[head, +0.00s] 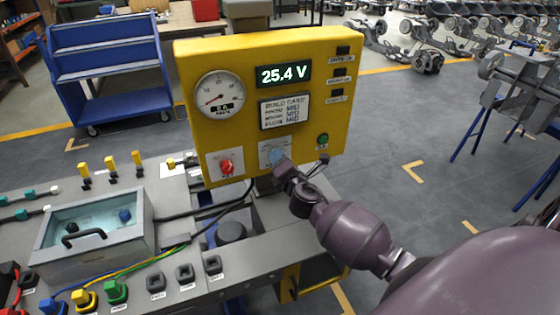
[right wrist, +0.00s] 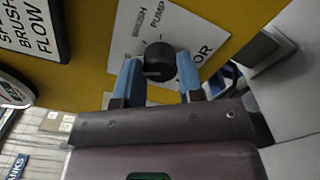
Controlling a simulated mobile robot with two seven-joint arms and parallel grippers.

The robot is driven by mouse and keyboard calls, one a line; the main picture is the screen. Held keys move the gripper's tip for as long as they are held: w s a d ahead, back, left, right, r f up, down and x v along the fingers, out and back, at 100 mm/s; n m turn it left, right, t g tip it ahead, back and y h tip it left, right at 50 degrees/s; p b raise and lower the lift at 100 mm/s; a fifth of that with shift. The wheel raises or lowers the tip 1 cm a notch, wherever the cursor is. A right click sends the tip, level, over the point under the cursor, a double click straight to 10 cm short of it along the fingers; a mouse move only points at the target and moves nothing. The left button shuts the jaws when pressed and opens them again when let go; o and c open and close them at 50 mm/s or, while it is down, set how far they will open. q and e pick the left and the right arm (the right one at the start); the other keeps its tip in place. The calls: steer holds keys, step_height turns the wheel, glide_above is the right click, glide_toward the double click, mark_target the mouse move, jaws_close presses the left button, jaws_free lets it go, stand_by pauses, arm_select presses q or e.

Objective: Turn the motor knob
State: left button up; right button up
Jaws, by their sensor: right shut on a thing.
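The black motor knob (right wrist: 160,60) sits on a white label plate (right wrist: 143,22) of the yellow panel. The plate reads "BRUSH", "PUMP" and a partly covered word ending in "OR". My right gripper (right wrist: 157,68) has its two blue fingers on either side of the knob and is shut on it. In the head view my right gripper (head: 278,160) reaches the lower middle of the yellow panel (head: 300,50) and hides the knob. My left gripper is not in view.
The panel carries a dial gauge (head: 220,95), a display (head: 283,75) reading 25.4 V, a build card (head: 285,112), a red knob (head: 226,167) and a green button (head: 322,140). A lidded glass-topped box (head: 50,262) and several coloured plugs stand on the bench at left.

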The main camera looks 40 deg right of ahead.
stand_by(0.3)
steer(key=o, duration=0.9)
steer(key=shift+s, duration=0.15)
steer(key=v, duration=1)
steer(key=shift+s, duration=0.3)
steer(key=shift+m, duration=0.4)
